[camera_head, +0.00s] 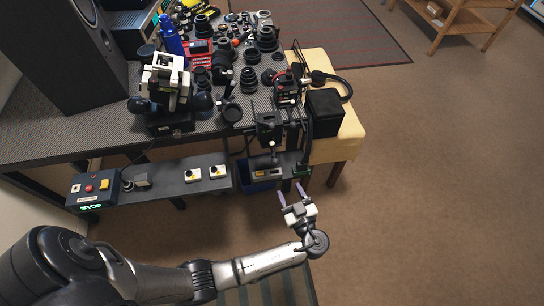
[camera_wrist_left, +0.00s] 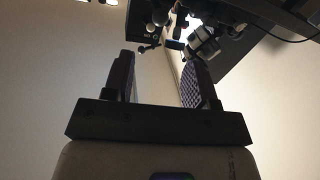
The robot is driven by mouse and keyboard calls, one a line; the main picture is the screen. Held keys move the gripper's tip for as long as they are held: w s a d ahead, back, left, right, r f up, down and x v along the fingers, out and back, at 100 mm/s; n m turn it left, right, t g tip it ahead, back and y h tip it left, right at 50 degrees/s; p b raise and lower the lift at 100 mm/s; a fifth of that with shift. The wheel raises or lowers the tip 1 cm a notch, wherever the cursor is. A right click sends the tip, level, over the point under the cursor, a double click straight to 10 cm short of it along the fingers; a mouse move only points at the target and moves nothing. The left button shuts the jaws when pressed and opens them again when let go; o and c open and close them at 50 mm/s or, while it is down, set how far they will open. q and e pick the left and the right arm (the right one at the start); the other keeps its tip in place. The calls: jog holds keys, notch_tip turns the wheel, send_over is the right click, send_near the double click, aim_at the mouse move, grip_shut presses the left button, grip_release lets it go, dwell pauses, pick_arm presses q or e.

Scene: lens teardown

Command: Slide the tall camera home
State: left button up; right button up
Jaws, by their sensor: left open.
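My left gripper (camera_head: 291,190) is open and empty, in front of the bench's right end in the head view. Its two fingers also show spread apart in the left wrist view (camera_wrist_left: 158,75), with nothing between them. A black camera-like unit (camera_head: 268,128) stands upright at the bench's front right edge, beyond the gripper and apart from it. Another dark unit (camera_head: 287,90) with red parts stands behind it. I cannot tell for certain which is the tall camera. In the left wrist view a pale cylinder-like part (camera_wrist_left: 203,46) hangs beyond the right finger. My right gripper is not in view.
Lenses (camera_head: 267,38) and small parts crowd the back of the bench. A white-and-black device (camera_head: 165,80) stands at left. A black box (camera_head: 324,112) sits on a yellow stool at right. A control box with buttons (camera_head: 92,188) is on the lower shelf.

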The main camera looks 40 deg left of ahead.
aim_at(274, 159)
pick_arm(q)
jog(key=shift+n, duration=0.5)
jog(key=x, duration=1.4)
jog(key=shift+b, duration=0.3)
grip_shut()
